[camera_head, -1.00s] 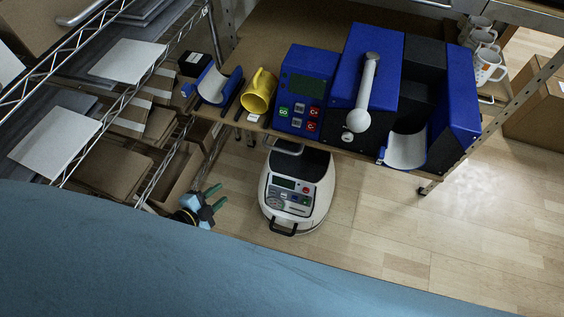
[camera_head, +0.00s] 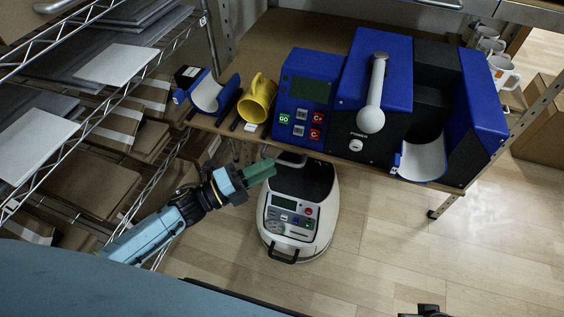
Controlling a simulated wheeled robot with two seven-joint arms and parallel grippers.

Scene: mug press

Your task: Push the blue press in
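The blue and black mug press (camera_head: 378,75) stands on the wooden table. Its grey lever (camera_head: 376,92) has a pale ball knob at the near end. On its right side is an open bay with a curved white pad (camera_head: 423,160) at the table's front edge. A blue control box (camera_head: 307,90) with buttons adjoins it on the left. My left gripper (camera_head: 262,172) is empty, with green fingers below the table's front edge, apart from the press. Its fingers overlap in this view, so their gap is unclear. A dark part, likely of my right gripper (camera_head: 425,311), barely shows at the bottom edge.
A yellow mug (camera_head: 257,99) lies on the table, left of the control box, beside a blue holder with a curved white pad (camera_head: 210,93). Wire shelves (camera_head: 150,65) stand left. White mugs (camera_head: 500,70) stand right.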

